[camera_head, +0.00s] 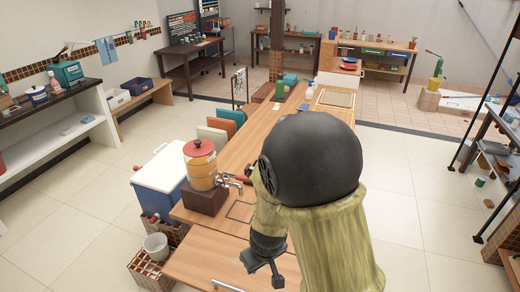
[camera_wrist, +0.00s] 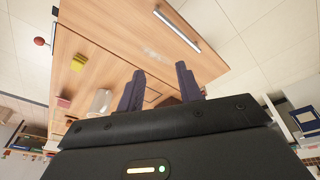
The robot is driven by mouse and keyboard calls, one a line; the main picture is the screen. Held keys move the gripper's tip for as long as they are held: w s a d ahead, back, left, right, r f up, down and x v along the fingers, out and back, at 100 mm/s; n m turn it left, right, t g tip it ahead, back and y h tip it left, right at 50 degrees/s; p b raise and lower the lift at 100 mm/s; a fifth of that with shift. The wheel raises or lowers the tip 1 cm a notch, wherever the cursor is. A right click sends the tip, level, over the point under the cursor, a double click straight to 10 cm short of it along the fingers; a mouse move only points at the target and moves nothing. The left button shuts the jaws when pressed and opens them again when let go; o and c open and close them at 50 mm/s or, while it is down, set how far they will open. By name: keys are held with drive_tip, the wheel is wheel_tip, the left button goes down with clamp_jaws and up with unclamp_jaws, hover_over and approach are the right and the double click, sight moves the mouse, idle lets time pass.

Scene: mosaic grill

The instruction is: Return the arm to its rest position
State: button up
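My gripper (camera_head: 264,274) hangs low in front of my arm, above the near end of the long wooden table (camera_head: 240,258). In the wrist view its two dark fingers (camera_wrist: 160,86) stand well apart with nothing between them. My gripper is open and empty. My arm's large dark rounded joint and pale yellow-green link fill the middle of the head view and hide part of the table behind them.
An orange dispenser (camera_head: 201,165) with a red lid stands on a dark block left of my gripper. A blue and white cooler (camera_head: 158,182) and a white pot (camera_head: 156,246) are further left. Open tiled floor (camera_head: 410,200) lies right of my arm.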

drive_tip(key=s+d+r+m, duration=0.3)
drive_tip(key=d+r, duration=0.1)
drive_tip(key=d, duration=0.3)
drive_tip(key=s+d+r+m+h, duration=0.1)
drive_tip(key=s+d+r+m, duration=0.2)
drive_tip(key=d+r, duration=0.2)
drive_tip(key=d, duration=0.3)
drive_tip(key=shift+s+r+m, duration=0.15)
drive_tip(key=shift+r+m, duration=0.1)
drive_tip(key=shift+m, duration=0.05)
